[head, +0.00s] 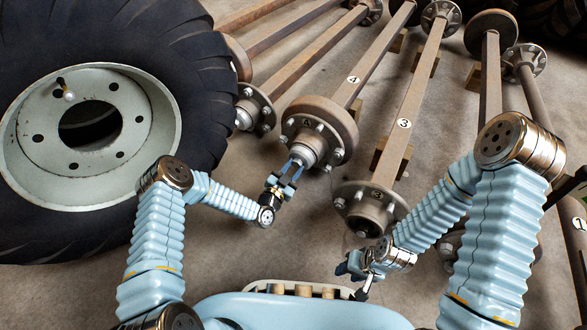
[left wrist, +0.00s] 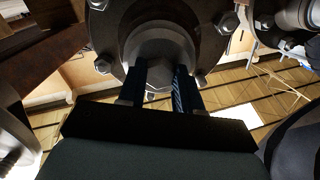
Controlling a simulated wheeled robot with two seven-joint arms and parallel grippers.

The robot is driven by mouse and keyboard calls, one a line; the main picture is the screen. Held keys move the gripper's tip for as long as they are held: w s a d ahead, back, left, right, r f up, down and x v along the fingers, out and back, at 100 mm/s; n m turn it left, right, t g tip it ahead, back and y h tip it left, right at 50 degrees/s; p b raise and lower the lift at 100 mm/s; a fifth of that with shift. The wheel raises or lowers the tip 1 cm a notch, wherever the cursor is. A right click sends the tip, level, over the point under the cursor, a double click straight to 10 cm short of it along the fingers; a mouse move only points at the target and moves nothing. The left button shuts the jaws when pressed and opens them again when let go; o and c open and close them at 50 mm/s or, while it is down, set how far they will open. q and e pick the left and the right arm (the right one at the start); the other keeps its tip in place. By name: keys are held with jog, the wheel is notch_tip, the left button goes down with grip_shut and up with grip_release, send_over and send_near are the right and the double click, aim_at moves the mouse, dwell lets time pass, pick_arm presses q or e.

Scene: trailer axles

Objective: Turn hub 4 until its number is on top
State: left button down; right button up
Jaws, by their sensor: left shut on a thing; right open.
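Hub 4 (head: 318,130) is the rusty drum with a ring of studs at the near end of the axle labelled 4 (head: 353,79). My left gripper (head: 293,166) is shut on the grey centre cap of hub 4. In the left wrist view its two fingers (left wrist: 161,85) are on the cap (left wrist: 158,45), with studs around it; no number is readable there. My right gripper (head: 356,279) is open and empty, low in front of hub 3 (head: 371,204).
A large tyre on a pale rim (head: 150,95) stands close on the left. Another studded hub (head: 254,112) lies between the tyre and hub 4. The axle labelled 3 (head: 404,124) runs close on the right. Bare floor (head: 240,270) lies in front of hub 4.

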pick_arm(q)
jog(key=shift+a+m, duration=0.1)
jog(key=shift+m, duration=1.1)
jog(key=c, duration=0.8)
grip_release()
jog(key=shift+o, duration=0.2)
jog(key=p+v, duration=0.2)
jog(key=v, duration=1.1)
jog(key=shift+s, duration=0.4)
jog(key=shift+a, duration=0.15)
